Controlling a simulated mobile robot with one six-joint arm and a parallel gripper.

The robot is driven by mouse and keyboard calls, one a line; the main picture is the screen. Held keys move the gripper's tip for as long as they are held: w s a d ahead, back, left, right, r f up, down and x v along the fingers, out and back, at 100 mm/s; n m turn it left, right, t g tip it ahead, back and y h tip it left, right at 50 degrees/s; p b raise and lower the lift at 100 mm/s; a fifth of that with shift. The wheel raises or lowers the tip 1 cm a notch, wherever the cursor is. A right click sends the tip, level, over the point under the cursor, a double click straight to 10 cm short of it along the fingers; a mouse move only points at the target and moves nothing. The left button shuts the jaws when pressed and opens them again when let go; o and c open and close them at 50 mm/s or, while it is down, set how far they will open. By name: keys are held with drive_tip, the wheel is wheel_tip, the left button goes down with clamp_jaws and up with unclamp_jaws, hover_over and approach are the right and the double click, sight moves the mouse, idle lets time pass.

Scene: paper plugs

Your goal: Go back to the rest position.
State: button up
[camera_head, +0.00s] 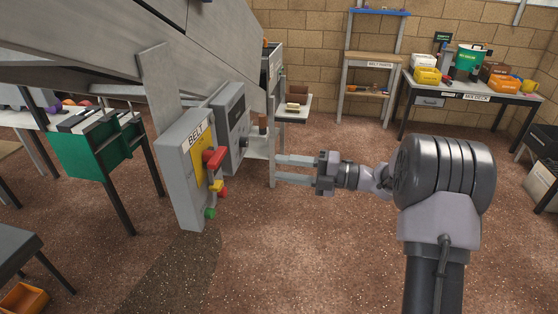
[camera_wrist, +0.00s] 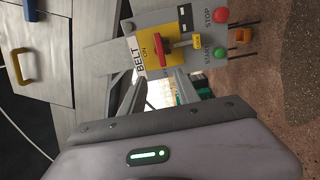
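My gripper (camera_head: 278,168) is held out to the left in the head view, its two fingers apart with nothing seen between them. In the wrist view the fingers (camera_wrist: 158,96) are also spread, with only background between them. The grey belt control box (camera_head: 180,180) stands left of my gripper, with a clear gap between them in the picture. The box carries a red handle (camera_head: 214,158), a yellow part and a green button (camera_head: 210,212). The wrist view shows its BELT panel (camera_wrist: 158,52), a red lever (camera_wrist: 166,44), a red STOP button (camera_wrist: 221,15) and a green START button (camera_wrist: 220,55).
A large grey machine (camera_head: 150,40) overhangs the upper left. A desk (camera_head: 470,95) with boxes and a green pot (camera_head: 467,58) is at back right. The brown floor (camera_head: 310,250) below my gripper is clear.

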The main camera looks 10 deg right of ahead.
drive_tip(key=w+d+r+m+t+h, duration=0.1)
drive_tip(key=w+r+m+t+h, duration=0.55)
drive_tip(key=r, duration=0.45)
drive_tip(key=s+d+r+m+t+h, duration=0.5)
drive_tip(key=m+h, duration=0.4)
drive_tip(key=m, duration=0.6)
drive_tip(key=s+d+f+m+g+h, duration=0.1)
drive_tip(key=s+f+m+g+h, duration=0.15)
drive_tip(key=s+m, duration=0.4)
drive_tip(key=s+d+f+m+g+h, duration=0.1)
drive_tip(key=s+f+m+g, duration=0.25)
drive_tip(key=s, duration=0.65)
drive_tip(key=s+a+f+m+g+y, duration=0.2)
drive_tip(key=s+a+f+g, duration=0.1)
drive_tip(key=s, duration=0.6)
drive_tip(key=s+a+f+m+g+y, duration=0.2)
drive_tip(key=s+a+f, duration=0.3)
drive_tip(key=s, duration=0.4)
drive_tip(key=shift+a+f+m+g, duration=0.15)
drive_tip(key=shift+a+m+g, duration=0.2)
drive_tip(key=shift+a+g, duration=0.35)
